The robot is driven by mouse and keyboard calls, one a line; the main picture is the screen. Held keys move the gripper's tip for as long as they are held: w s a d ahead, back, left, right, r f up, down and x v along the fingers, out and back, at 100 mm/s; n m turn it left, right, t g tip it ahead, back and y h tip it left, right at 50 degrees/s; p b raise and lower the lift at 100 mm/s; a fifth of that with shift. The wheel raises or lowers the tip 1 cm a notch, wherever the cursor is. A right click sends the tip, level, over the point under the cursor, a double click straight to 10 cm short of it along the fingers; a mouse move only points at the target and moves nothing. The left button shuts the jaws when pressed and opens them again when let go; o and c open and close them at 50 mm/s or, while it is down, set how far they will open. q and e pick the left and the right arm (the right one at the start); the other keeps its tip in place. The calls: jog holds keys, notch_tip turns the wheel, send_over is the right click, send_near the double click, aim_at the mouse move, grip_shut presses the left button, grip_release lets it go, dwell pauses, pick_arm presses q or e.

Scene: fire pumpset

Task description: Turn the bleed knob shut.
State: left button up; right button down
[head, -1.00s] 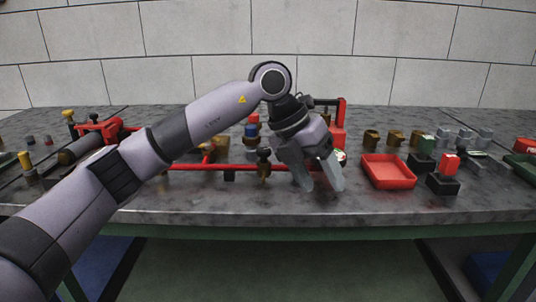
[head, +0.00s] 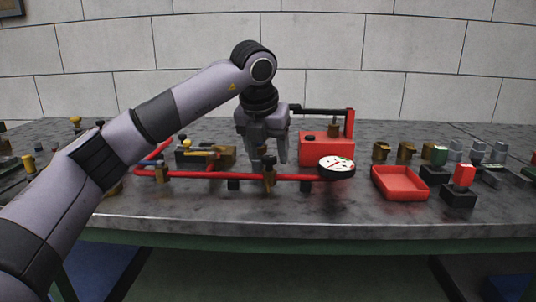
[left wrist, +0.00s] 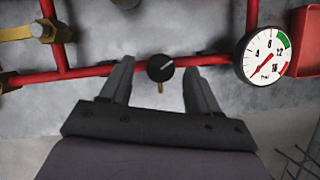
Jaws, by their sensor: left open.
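The bleed knob (head: 269,160) is a small black knob on a brass fitting on the red pipe (head: 215,175). My left gripper (head: 268,158) is open and points down at the knob. In the left wrist view its two fingertips (left wrist: 158,72) stand to the left and right of the knob, with a gap on each side. I cannot tell how far the tips are above it. My right gripper is not in view.
A white round gauge (head: 337,166) sits on the pipe just right of the knob, close to the right finger. A red pump box with handle (head: 325,148) stands behind. Brass valves (head: 205,155) lie left. A red tray (head: 399,183) and small blocks are at the right.

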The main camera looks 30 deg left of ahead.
pick_arm(q)
jog(key=shift+w+f, duration=0.1)
jog(key=shift+f, duration=0.2)
jog(key=c, duration=1)
jog(key=shift+c, duration=0.2)
